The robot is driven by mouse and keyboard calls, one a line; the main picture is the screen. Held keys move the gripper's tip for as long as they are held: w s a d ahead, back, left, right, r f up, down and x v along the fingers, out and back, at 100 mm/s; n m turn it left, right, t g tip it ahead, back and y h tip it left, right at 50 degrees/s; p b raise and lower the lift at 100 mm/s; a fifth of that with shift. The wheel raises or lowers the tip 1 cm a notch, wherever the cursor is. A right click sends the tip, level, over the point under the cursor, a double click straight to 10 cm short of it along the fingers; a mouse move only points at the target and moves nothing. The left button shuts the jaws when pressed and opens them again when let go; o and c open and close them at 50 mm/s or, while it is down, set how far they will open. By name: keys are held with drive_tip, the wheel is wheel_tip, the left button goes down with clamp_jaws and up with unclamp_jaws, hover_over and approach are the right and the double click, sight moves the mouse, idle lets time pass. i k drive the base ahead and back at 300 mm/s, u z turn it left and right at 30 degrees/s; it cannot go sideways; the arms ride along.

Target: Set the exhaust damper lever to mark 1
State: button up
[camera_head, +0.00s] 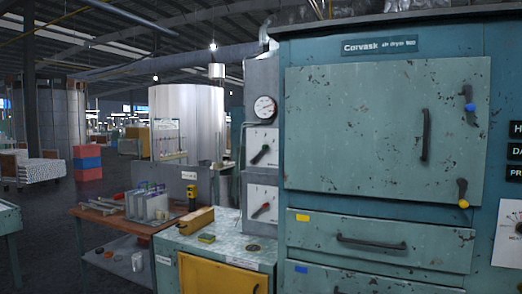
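Two white dial plates are mounted one above the other on the grey column left of the big dryer. The lower plate (256,192) carries a lever with a red grip (261,210), slanting the same way. The marks and labels on both plates are too small to read, so I cannot tell which is the exhaust damper lever or which mark either points at. My gripper is not in view.
A round gauge (264,108) sits above the plates. The teal dryer (390,130) fills the right side, with a door handle (426,135) and drawer handle (371,243) sticking out. A low cabinet (216,236) holding small items stands below the plates. A tool bench (107,216) stands left.

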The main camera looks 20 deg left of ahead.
sight(264, 147)
drive_tip(key=u, duration=0.4)
drive_tip(key=i, duration=0.6)
drive_tip(key=u, duration=0.85)
drive_tip(key=i, duration=0.65)
drive_tip(key=u, duration=0.7)
drive_tip(key=i, duration=2.45)
drive_tip(key=z, duration=0.35)
